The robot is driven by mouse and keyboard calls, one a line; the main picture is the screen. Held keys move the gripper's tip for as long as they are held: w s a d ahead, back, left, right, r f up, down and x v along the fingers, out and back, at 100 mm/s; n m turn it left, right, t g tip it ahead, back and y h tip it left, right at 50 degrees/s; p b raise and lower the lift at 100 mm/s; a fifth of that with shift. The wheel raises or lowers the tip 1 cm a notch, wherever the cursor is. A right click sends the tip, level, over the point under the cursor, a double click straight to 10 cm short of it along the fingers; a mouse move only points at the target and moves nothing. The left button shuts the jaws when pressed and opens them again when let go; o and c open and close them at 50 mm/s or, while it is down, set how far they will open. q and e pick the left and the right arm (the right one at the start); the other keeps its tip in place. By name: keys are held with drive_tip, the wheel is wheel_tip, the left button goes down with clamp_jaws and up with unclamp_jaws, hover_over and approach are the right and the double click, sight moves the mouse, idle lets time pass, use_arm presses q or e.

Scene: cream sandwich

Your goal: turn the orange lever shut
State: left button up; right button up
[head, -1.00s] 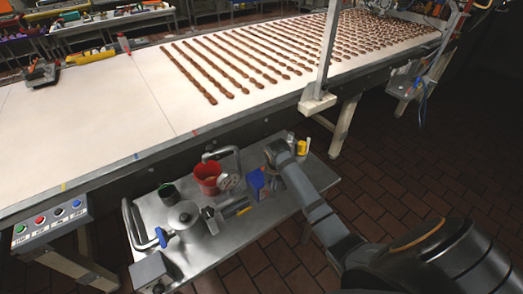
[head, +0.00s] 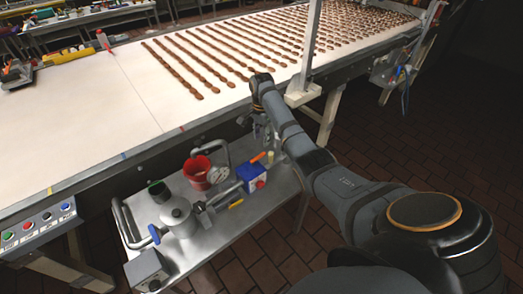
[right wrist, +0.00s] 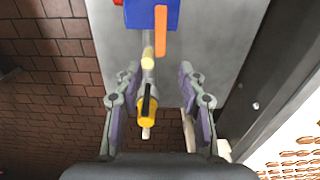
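The orange lever (head: 258,157) sits on a blue box (head: 250,176) on the metal cart's top, in the head view. In the right wrist view, the orange lever (right wrist: 160,32) sticks out from the blue box (right wrist: 150,14) at the top, alongside a pale pipe stub (right wrist: 148,60). My right gripper (head: 266,132) hangs near the conveyor's edge, above and behind the box. In the right wrist view my right gripper (right wrist: 160,88) is open, its fingers apart and not touching the lever. A yellow and black part (right wrist: 148,105) shows between the fingers; its depth is unclear. My left gripper is out of view.
The cart (head: 215,222) also bears a red cup (head: 197,172), a steel pot (head: 178,216) with a blue handle and a gauge (head: 217,174). The conveyor (head: 95,115) with chocolate-brown rows runs behind, close to my right gripper. Brick floor is clear at right.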

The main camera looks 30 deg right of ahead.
sight(262, 155)
wheel_tip(262, 155, down, 8)
drive_tip(key=shift+f+p, duration=0.2)
drive_tip(key=shift+p, duration=0.1)
clamp_jaws()
